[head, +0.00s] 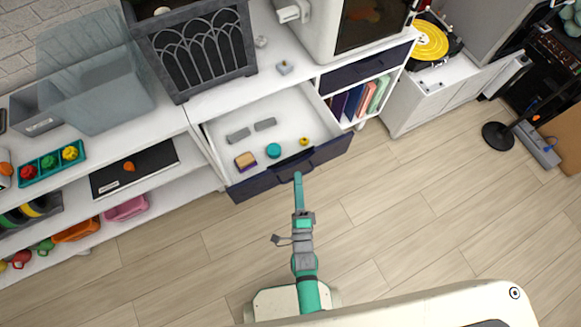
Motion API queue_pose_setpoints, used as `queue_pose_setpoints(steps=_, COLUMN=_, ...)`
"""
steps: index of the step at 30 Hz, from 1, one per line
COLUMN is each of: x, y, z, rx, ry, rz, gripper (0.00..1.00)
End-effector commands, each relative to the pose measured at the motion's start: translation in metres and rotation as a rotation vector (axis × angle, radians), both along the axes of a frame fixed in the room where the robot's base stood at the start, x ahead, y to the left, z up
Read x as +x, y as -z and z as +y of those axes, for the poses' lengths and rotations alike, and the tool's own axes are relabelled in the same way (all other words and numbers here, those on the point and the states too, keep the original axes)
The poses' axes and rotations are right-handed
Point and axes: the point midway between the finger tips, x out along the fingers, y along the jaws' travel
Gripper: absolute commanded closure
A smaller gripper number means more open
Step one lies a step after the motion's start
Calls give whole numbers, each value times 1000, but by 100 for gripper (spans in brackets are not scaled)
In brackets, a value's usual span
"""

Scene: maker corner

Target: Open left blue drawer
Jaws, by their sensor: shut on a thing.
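The left blue drawer (332,154) is pulled well out of the white cabinet, and its white inside shows. Its dark blue front faces the floor side. Its handle (283,172) is at the middle of the front. My gripper (298,175) is at the handle and shut on it; the fingertips are small and partly hidden by my arm. In the drawer lie two grey blocks, a teal round thing (273,150), a small yellow ring (304,141) and a tan and purple block (245,161).
A second blue drawer (365,70) to the right is closed above a shelf of books (363,100). A dark grey arched cage-like box (195,50) stands on the cabinet top. Shelves with trays are at left, a turntable (428,40) at right. The wooden floor (420,200) is clear.

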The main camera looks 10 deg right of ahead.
Motion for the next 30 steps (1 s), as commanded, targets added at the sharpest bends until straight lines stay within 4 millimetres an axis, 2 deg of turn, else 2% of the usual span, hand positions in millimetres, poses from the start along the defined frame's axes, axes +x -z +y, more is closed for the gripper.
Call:
queue_pose_setpoints(steps=6, x=-16, y=0, z=-6, rx=0, ry=1, rz=1, gripper=100)
queue_pose_setpoints(steps=19, x=-18, y=0, z=-5, rx=1, ry=-2, rz=1, gripper=100)
queue_pose_setpoints(steps=21, x=-18, y=0, z=-5, rx=1, ry=-2, rz=1, gripper=78)
queue_pose_setpoints(steps=22, x=-18, y=0, z=-5, rx=1, ry=-2, rz=1, gripper=74)
queue_pose_setpoints(steps=30, x=-18, y=0, z=-5, rx=1, ry=-2, rz=1, gripper=74)
